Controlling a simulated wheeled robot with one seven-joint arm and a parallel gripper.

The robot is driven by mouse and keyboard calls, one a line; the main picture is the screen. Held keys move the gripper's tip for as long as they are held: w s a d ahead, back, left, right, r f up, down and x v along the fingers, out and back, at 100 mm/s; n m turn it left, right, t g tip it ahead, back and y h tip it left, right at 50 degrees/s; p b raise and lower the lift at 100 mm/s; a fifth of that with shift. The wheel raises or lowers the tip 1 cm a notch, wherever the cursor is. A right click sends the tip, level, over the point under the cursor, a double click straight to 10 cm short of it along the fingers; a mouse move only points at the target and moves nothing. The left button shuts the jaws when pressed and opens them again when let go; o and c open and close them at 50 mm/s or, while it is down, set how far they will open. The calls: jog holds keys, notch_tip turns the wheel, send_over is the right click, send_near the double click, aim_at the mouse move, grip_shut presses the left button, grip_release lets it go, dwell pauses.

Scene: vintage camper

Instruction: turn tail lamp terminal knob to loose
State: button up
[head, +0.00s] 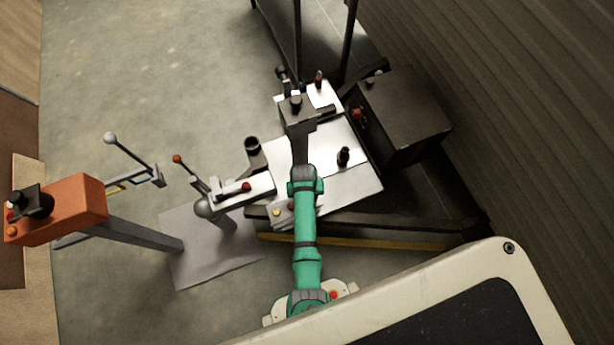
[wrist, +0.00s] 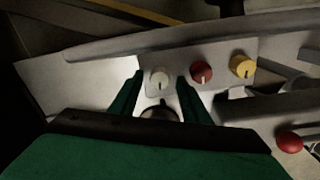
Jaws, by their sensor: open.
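Three round knobs sit in a row on a pale panel (wrist: 180,86) in the wrist view: white (wrist: 160,77), red (wrist: 201,73) and yellow (wrist: 242,66). No label is readable, so I cannot tell which is the tail lamp terminal knob. My gripper (wrist: 160,86) is open, its green fingers appearing on either side of the white knob. I cannot tell how deep they reach or whether they touch it. In the head view, the yellow knob (head: 276,212) shows beside my green arm, which hides my fingertips.
A red ball-shaped knob (wrist: 289,142) is at the wrist view's lower right. In the head view, a metal workbench (head: 351,187) carries posts and clamps. A dark box (head: 404,112) stands right, an orange control box (head: 55,210) left. Open floor (head: 150,60) lies upper left.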

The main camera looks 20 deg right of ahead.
jog(key=shift+c, duration=0.6)
jog(key=c, duration=1)
jog(key=shift+o, duration=0.4)
jog(key=shift+w+n, duration=0.1)
jog(key=shift+n, duration=0.7)
jog(key=shift+a, duration=0.1)
jog(key=o, duration=1)
jog(key=shift+o, duration=0.2)
notch_tip(320, 180, up, 11)
jog(key=shift+a, duration=0.15)
